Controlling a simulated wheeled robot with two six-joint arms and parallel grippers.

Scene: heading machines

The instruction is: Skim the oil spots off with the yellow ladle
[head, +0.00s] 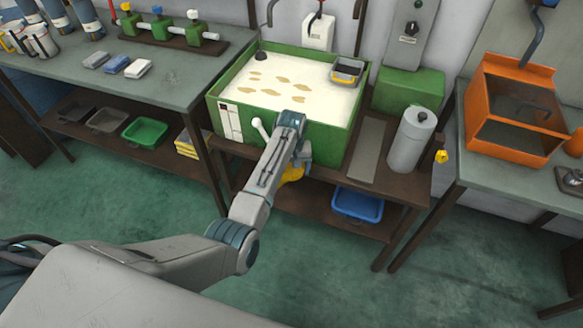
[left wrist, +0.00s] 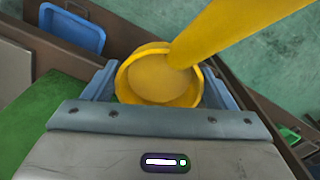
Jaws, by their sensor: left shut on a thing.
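A green tank (head: 335,140) holds pale milky liquid (head: 310,97) with several tan oil spots (head: 273,92) floating on it. My left gripper (head: 303,158) is in front of the tank, outside its near wall and below the rim. It is shut on the yellow ladle (head: 291,175), which is mostly hidden behind my arm in the head view. In the left wrist view the round yellow part of the ladle (left wrist: 150,85) sits between the fingers, and a thick yellow shaft (left wrist: 235,30) runs to the upper right. My right gripper is not in view.
A small yellow-edged tray (head: 347,72) sits at the tank's far right corner, and a dark knob (head: 259,57) at the far left. A grey canister (head: 411,142) stands to the right. A blue bin (head: 357,204) lies on the shelf below. An orange box (head: 513,130) is farther right.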

